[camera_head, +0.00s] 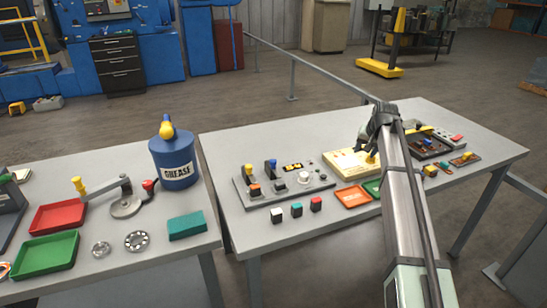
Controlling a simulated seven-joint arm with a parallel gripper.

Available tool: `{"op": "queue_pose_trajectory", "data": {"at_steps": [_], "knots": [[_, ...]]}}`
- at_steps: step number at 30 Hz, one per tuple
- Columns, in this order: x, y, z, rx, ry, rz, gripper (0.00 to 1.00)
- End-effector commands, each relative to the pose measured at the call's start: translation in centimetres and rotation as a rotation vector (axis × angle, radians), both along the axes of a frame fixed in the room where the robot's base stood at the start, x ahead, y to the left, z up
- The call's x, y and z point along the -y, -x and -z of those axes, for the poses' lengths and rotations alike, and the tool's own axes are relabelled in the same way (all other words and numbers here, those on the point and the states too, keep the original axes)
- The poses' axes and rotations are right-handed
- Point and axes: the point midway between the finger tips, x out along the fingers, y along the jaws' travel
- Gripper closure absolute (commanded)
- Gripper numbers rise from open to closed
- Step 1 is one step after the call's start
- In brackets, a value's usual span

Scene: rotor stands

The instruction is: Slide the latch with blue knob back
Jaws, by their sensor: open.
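A dark board (430,151) lies on the right table, just right of my arm. A small blue knob (426,141) shows on it, but the latch is too small to make out its position. A blue-topped lever (271,165) also stands on the grey panel (308,193) at the left of this table. My gripper (366,147) is over the cream box (342,167) in the middle of the table, left of the dark board. Its fingers are open and appear empty. My arm hides part of the table between the box and the board.
A small brown board (464,159) is at the right. A blue grease can (174,160) stands on the left table. A gap separates the tables.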

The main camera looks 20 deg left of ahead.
Motion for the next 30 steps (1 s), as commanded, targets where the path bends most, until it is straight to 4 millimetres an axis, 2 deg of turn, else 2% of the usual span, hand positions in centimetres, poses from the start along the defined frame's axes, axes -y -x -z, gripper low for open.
{"op": "queue_pose_trajectory", "data": {"at_steps": [1, 6, 12, 15, 18, 21, 26, 30], "knots": [[-3.1, 0.5, -1.1, -0.019, 0.031, -0.078, 0.48], [-11.6, 4.0, -4.2, -0.083, 0.133, -0.333, 0.48], [-20.6, 9.3, -8.2, -0.159, 0.243, -0.628, 0.48], [-24.2, 12.0, -10.1, -0.19, 0.289, -0.755, 0.48], [-26.9, 14.3, -11.6, -0.217, 0.323, -0.857, 0.48], [-28.5, 15.9, -12.7, -0.236, 0.347, -0.925, 0.48], [-29.5, 17.1, -13.2, -0.25, 0.362, -0.973, 0.48], [-29.5, 17.3, -12.1, -0.252, 0.364, -0.976, 0.48]]}}
